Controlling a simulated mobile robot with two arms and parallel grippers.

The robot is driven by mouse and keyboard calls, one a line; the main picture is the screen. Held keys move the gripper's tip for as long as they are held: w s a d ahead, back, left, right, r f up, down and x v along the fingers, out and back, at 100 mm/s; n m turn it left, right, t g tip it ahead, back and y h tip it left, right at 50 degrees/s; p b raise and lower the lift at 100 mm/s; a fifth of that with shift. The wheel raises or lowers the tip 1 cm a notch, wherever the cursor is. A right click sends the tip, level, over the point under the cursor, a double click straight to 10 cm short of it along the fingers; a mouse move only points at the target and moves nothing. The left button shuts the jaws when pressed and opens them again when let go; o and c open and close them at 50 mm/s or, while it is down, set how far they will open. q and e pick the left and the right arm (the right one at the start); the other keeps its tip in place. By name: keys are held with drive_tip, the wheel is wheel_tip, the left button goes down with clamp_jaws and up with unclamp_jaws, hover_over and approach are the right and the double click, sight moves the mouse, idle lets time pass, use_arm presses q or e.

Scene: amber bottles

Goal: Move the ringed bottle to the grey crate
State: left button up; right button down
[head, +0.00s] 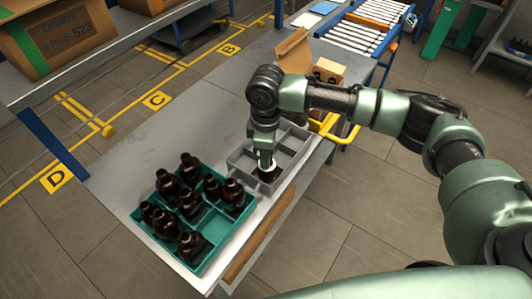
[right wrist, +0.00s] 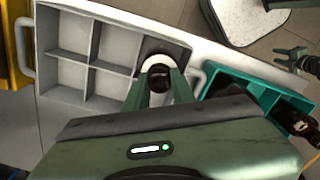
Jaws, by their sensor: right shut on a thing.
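The grey crate (head: 240,158) stands on the table with open compartments; it also shows in the right wrist view (right wrist: 92,58). My right gripper (head: 267,166) points down at its near corner compartment and is shut on the ringed bottle (right wrist: 158,78), a dark bottle with a white ring. In the head view the bottle (head: 267,176) is mostly hidden by the gripper. It is over or inside that compartment; I cannot tell if it touches the floor. A green part at the right edge of the right wrist view looks like my left gripper (right wrist: 298,58), too small to read.
A teal crate (head: 213,253) with several dark bottles (head: 190,203) stands left of the grey crate. An open cardboard box (head: 325,68) is behind it. A wooden strip (head: 258,236) runs along the near table edge. The table (head: 185,115) is clear at the back left.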

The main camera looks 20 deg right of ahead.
drive_tip(key=shift+f, duration=0.95)
drive_tip(key=c, duration=1.1)
unclamp_jaws()
wheel_tip(320, 180, up, 8)
drive_tip(key=shift+f+b, duration=0.15)
drive_tip(key=shift+b, duration=0.75)
drive_tip(key=shift+f, duration=0.1)
